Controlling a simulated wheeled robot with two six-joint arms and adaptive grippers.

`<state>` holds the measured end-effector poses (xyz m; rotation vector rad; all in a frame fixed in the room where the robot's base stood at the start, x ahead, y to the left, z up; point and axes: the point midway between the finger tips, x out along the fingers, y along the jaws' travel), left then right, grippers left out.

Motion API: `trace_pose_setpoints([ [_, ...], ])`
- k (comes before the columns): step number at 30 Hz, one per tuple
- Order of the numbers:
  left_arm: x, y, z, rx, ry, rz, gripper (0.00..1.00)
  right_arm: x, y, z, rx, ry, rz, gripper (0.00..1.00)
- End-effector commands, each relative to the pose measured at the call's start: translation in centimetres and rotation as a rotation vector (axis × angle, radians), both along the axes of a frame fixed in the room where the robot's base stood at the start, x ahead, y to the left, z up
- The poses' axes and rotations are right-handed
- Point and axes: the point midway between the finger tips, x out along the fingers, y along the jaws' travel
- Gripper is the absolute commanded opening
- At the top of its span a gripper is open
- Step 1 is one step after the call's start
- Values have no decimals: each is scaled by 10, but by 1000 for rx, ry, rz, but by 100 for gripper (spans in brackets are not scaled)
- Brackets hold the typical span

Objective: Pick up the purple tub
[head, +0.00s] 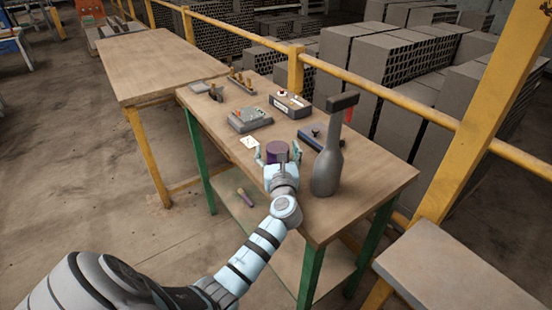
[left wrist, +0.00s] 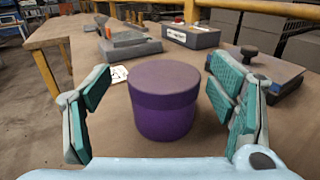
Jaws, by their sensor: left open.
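The purple tub (head: 277,151) stands upright on the wooden table with green legs, near its front edge. It has a brownish-purple lid. In the left wrist view the tub (left wrist: 164,103) sits between the two finger pads, with a gap on each side. My left gripper (head: 278,156) is open around the tub; its teal pads also show in the left wrist view (left wrist: 160,105). The lower part of the tub is hidden by my gripper in the head view. My right gripper is not in view.
A grey bottle-shaped object (head: 328,165) with a dark flat top stands close to the right of my gripper. A blue-grey device with a black knob (head: 316,134), a grey box (head: 290,104), a grey device (head: 250,118) and a white card (head: 249,142) lie behind. A yellow rail (head: 400,98) runs behind the table.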

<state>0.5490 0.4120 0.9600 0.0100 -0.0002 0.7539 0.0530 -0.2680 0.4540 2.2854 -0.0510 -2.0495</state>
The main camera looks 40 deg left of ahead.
Motion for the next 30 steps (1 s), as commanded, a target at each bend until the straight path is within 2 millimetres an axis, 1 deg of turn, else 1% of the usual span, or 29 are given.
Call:
trace_pose_setpoints([
  [1,4,4,-3,2,-1,-3,77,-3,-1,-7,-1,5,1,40],
  [2,5,6,-2,1,-1,-4,77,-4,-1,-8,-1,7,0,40],
  [9,7,8,0,-1,1,-6,77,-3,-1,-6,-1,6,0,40],
  [20,6,9,0,-1,0,-4,19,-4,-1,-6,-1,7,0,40],
  [21,6,9,0,-1,-1,-4,18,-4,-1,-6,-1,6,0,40],
  [26,6,9,0,-1,0,-4,18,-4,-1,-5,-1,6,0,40],
  [29,6,9,10,-3,-1,-3,18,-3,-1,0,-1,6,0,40],
  [30,6,10,19,-2,-2,-2,18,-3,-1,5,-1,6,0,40],
])
